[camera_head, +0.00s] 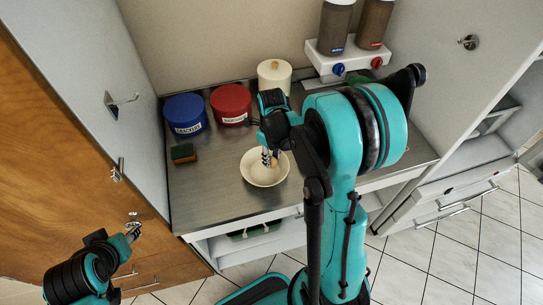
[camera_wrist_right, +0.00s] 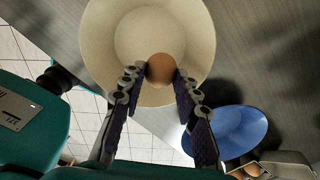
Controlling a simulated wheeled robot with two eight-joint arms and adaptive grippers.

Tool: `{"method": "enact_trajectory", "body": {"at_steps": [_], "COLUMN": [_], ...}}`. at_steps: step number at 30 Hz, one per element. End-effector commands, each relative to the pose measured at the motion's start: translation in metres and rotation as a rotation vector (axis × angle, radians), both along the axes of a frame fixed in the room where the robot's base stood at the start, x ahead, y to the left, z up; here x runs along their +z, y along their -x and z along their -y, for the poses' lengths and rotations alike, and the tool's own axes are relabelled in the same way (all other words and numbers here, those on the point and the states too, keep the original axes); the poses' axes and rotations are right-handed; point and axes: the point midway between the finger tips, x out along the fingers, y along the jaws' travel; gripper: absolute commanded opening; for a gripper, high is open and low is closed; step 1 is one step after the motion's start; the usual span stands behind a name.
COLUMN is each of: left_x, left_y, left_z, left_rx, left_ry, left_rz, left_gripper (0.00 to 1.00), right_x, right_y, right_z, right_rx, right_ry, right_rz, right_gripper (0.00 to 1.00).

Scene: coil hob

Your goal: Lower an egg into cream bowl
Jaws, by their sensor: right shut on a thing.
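The cream bowl (camera_head: 253,180) stands on the steel counter, just below my right gripper (camera_head: 270,158). My right gripper is shut on a brown egg (camera_head: 275,161). In the right wrist view the egg (camera_wrist_right: 160,67) sits between the two fingertips and overlaps the inside of the cream bowl (camera_wrist_right: 108,35). Whether the egg touches the bowl's floor I cannot tell. My left gripper (camera_head: 134,232) is at the lower left, away from the counter; its fingers are too small to read.
A blue tub (camera_head: 185,114), a red tub (camera_head: 231,105) and a cream canister (camera_head: 274,75) stand along the back. A sponge (camera_head: 183,153) lies at the left. The wrist view shows a blue bowl (camera_wrist_right: 238,128) and, at its lower right, a container (camera_wrist_right: 290,160) with brown eggs.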

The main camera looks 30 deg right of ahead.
Motion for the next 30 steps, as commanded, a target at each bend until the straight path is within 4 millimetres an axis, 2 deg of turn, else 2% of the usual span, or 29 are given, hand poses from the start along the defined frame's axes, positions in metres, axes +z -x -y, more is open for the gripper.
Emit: {"method": "enact_trajectory", "body": {"at_steps": [30], "left_x": [-0.014], "left_y": [0.0], "left_z": [0.0], "left_rx": [0.0], "left_ry": [0.0], "left_rz": [0.0], "left_gripper": [0.4], "right_x": [-0.016], "right_y": [0.0], "right_z": [0.0], "right_rx": [0.0], "right_ry": [0.0], "right_rz": [0.0], "right_gripper": [0.0]}}
